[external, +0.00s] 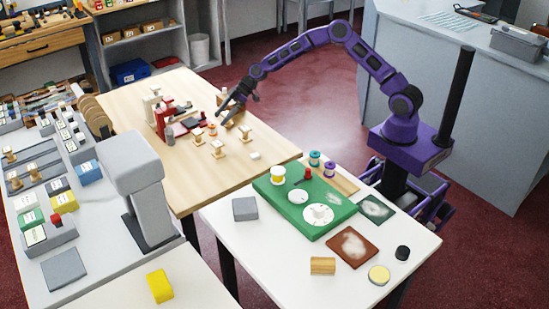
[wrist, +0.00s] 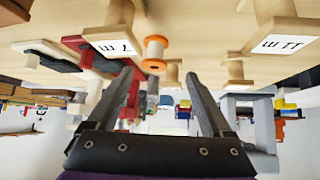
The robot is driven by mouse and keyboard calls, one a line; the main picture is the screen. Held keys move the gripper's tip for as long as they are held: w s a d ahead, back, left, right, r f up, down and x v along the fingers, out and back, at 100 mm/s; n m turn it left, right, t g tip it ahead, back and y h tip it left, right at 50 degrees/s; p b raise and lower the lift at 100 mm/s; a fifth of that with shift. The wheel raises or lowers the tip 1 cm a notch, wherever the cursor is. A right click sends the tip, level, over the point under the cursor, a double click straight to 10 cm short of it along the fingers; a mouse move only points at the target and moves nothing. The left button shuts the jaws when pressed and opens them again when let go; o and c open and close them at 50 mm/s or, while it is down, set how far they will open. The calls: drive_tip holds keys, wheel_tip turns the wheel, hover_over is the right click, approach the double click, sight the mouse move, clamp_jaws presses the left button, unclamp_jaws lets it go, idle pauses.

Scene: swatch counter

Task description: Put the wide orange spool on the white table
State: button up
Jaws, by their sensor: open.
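A spool with orange flanges and a pale middle (wrist: 155,52) stands on the wooden table, ahead of my fingers in the wrist view, which looks upside down. In the external view it appears as a small orange-and-white spool (external: 212,128) just below my gripper. My gripper (external: 222,110) is open and empty above the wooden table; its two dark fingers (wrist: 161,75) are spread apart and not touching the spool. The white table (external: 225,218) stands in front of the wooden table.
Several wooden spools with labels (external: 218,149) stand close by on the wooden table (external: 190,190). A red device (external: 165,122) is to the left. On the white table are a green board (external: 310,222), small spools (external: 329,169) and a grey block (external: 245,209); its front left is clear.

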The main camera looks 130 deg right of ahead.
sight(214, 124)
drive_tip(key=x, duration=0.6)
drive_tip(key=shift+w+d+f, duration=0.1)
drive_tip(key=shift+d+f, duration=0.2)
drive_tip(key=shift+d, duration=0.15)
clamp_jaws()
